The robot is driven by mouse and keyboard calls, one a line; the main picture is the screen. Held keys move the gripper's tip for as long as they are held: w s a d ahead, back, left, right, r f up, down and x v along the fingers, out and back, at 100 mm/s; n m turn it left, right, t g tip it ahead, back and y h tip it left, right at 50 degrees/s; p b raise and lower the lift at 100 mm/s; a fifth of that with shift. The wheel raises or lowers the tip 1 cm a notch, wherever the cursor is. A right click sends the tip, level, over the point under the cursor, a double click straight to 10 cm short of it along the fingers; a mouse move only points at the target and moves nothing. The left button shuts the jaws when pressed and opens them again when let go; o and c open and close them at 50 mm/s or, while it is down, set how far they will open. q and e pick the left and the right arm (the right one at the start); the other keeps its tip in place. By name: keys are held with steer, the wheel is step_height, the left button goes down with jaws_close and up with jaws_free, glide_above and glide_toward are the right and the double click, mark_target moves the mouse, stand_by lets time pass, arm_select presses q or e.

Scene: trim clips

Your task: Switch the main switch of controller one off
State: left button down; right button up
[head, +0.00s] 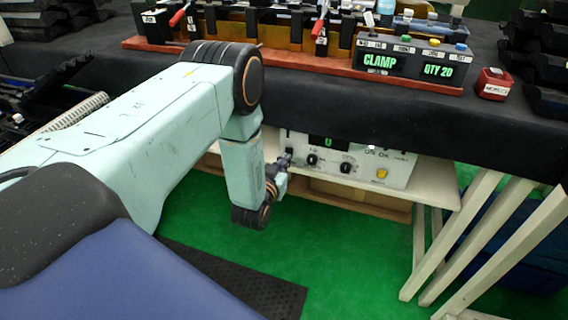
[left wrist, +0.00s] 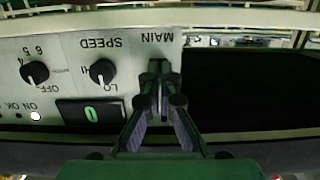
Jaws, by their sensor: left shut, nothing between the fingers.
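The controller (head: 375,174) is a pale box with a front panel on a shelf under the table. Its panel (left wrist: 85,50) shows upside down in the left wrist view, with the labels MAIN and SPEED and a dark display (left wrist: 92,113) reading 0. My left gripper (head: 284,161) is shut and empty at the left end of the panel. In the left wrist view its fingertips (left wrist: 158,70) lie over the spot just by the MAIN label. The main switch is hidden behind them, so I cannot tell its position or whether they touch it. My right gripper is not in view.
The dark-covered table edge (head: 400,135) overhangs the controller. A fixture with a CLAMP display (head: 385,62) stands on top. White slanted legs (head: 470,235) stand at right.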

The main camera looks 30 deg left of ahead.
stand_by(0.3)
arm_select(q)
steer(key=shift+w+a+f+t+y+b, duration=0.1)
steer(key=shift+w+f+t+y+b, duration=0.35)
steer(key=shift+b, duration=0.6)
steer(key=shift+r, duration=0.15)
